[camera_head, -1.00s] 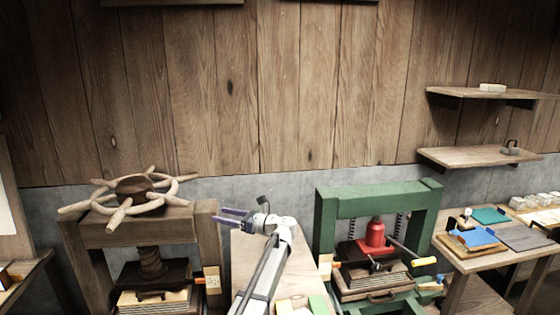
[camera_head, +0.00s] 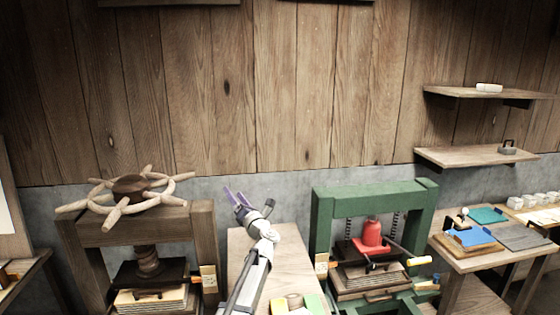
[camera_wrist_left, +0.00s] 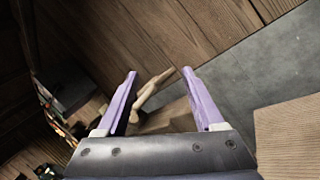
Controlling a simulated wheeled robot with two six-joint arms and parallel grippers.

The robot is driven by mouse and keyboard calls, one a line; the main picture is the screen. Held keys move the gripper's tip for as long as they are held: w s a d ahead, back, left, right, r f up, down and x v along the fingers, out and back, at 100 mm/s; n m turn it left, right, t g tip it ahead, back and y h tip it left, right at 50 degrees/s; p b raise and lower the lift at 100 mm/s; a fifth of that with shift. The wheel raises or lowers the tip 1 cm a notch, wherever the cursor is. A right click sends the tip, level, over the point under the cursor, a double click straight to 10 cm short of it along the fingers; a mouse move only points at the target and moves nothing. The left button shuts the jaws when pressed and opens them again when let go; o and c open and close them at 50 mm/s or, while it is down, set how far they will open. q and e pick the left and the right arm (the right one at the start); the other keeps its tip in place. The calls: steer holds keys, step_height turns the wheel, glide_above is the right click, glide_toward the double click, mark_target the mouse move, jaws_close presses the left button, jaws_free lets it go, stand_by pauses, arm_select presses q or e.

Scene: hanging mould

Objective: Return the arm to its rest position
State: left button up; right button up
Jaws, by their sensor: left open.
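My left gripper (camera_head: 235,196) is raised over the narrow wooden table in the head view, its purple fingers pointing up and to the left. The fingers are apart and nothing is between them. In the left wrist view the same gripper (camera_wrist_left: 158,72) shows two spread purple fingers, with part of the wooden handwheel (camera_wrist_left: 150,90) seen beyond them. My left arm (camera_head: 252,275) comes up from the bottom of the head view. My right gripper is not in view.
A wooden screw press with a spoked handwheel (camera_head: 128,187) stands left of my arm. A green press frame (camera_head: 322,225) with a red jack (camera_head: 371,236) stands right. The narrow wooden table (camera_head: 290,262) lies between them. Wall shelves (camera_head: 475,156) and a side table are at right.

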arm_select(q)
steer(key=s+d+f+m+g+h, duration=0.2)
steer(key=s+d+f+m+h, duration=0.5)
steer(key=m, duration=0.5)
steer(key=s+d+f+m+g+h, duration=0.1)
steer(key=s+d+f+m+h, duration=0.3)
steer(key=m+h, duration=0.7)
steer(key=s+a+f+m+g+y, duration=0.2)
steer(key=s+a+f+m+g, duration=0.25)
steer(key=s, duration=0.55)
steer(key=s+a+f+m+g+y, duration=0.2)
steer(key=s+a+f+m+g, duration=0.3)
steer(key=s, duration=0.5)
steer(key=s+a+f+m+g+y, duration=0.35)
steer(key=s+f, duration=0.35)
steer(key=s, duration=0.3)
steer(key=s+d+f+m+g+b, duration=0.1)
steer(key=s+d, duration=0.4)
steer(key=d, duration=0.6)
steer(key=shift+s+d+f+m+g+b, duration=0.2)
steer(key=shift+s+f+m+g+b, duration=0.2)
steer(key=shift+f+m+b, duration=0.55)
steer(key=shift+a+r, duration=0.1)
